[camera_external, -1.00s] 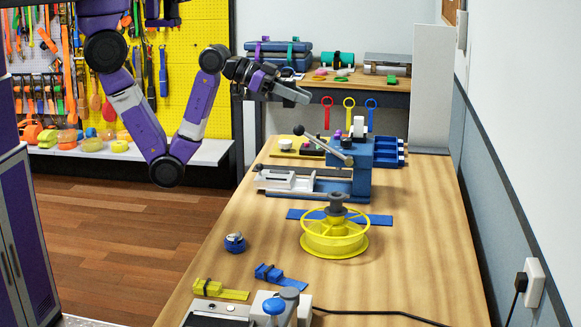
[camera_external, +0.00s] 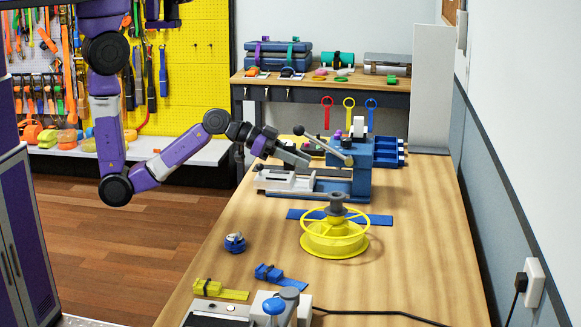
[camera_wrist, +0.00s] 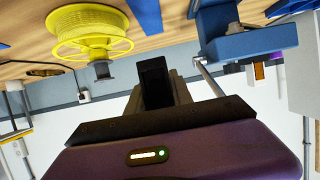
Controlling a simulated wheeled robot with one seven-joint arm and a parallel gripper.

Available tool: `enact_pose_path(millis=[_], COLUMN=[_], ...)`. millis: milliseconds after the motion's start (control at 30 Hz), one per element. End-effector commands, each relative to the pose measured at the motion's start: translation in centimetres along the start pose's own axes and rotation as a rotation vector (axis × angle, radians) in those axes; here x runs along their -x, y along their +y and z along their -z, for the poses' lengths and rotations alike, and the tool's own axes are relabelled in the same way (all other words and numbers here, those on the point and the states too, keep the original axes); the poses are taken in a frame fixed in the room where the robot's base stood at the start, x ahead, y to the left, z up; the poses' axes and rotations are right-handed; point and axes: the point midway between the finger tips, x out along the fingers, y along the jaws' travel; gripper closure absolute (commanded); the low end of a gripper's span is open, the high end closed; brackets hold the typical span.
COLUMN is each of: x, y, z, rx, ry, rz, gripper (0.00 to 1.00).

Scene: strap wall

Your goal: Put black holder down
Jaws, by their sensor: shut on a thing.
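My gripper (camera_external: 296,156) is tilted downward, with its grey fingers just left of the blue lever machine and a little above the white-topped block at its left. In the wrist view, a black piece, which looks like the black holder (camera_wrist: 153,80), sits between the grey fingers of my gripper (camera_wrist: 158,92). The fingers are shut on it, and it appears clear of the bench. In the external view I cannot make out the holder apart from the fingers.
The blue lever machine (camera_external: 375,165) stands just right of the gripper. A yellow spool (camera_external: 335,240) stands nearer on the bench, over a blue strap (camera_external: 380,219). A blue roll (camera_external: 235,243) lies at the left. The bench's right side (camera_external: 425,240) is clear.

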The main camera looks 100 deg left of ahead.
Motion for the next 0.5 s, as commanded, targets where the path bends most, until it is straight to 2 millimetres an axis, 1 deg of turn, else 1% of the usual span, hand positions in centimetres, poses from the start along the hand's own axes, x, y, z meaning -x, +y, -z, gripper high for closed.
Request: enact_pose_path(millis=[33,200,333,500], x=[-0.5,-2.0,-2.8,-3.3], y=[0.0,0.0,0.0,0.0], z=[-1.4,-5.1,-6.9,-8.0], rx=[0.005,0.005,0.004,0.001], ry=[-0.004,-0.005,-0.002,0.000], rz=[0.000,0.001,0.001,0.000], gripper=[1.00,1.00,1.00,1.00])
